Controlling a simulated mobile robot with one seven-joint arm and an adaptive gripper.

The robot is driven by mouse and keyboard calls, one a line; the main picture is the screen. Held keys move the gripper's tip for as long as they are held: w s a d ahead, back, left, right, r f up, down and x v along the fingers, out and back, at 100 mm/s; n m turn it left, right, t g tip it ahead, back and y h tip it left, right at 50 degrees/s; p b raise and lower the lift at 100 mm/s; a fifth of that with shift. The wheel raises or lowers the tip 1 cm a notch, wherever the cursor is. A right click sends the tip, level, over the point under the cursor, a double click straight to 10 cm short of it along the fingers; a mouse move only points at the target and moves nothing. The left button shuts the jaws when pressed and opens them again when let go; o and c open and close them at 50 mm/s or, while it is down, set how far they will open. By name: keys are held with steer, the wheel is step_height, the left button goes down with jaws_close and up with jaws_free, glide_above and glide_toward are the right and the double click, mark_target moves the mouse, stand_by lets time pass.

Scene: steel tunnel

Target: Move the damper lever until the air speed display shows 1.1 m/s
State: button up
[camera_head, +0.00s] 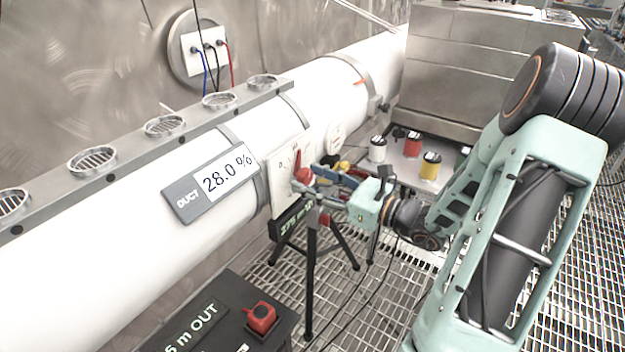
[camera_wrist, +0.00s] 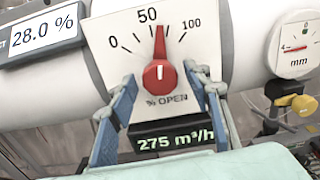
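The damper lever is a red knob with a pointer (camera_wrist: 160,73) on a white "% OPEN" dial plate (camera_wrist: 110,62); the pointer stands a little past 50. In the head view the red knob (camera_head: 302,173) is partly hidden by my gripper. A display under the dial (camera_wrist: 175,140) reads 275 m³/h. A duct display (camera_head: 212,184) reads 28.0 %. No display in m/s is readable. My gripper (camera_wrist: 160,80) is open, its blue fingers on either side of the knob, with gaps visible between them and it.
The white duct (camera_head: 130,225) runs behind the dial. A gauge marked mm (camera_wrist: 294,45) and a yellow handle (camera_wrist: 303,104) are to the right. A black box with a red switch (camera_head: 261,317) is at lower left. Several small jars, including a yellow one (camera_head: 430,167), stand behind my arm.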

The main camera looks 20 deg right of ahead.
steer(key=c, duration=0.9)
steer(key=shift+f+n+b, duration=0.15)
steer(key=shift+n+b, duration=0.6)
steer(key=shift+n, duration=0.45)
steer(key=shift+c, duration=0.2)
steer(key=shift+n, duration=0.5)
steer(key=o, duration=1.2)
steer(key=shift+c, duration=0.2)
steer(key=v, duration=1.2)
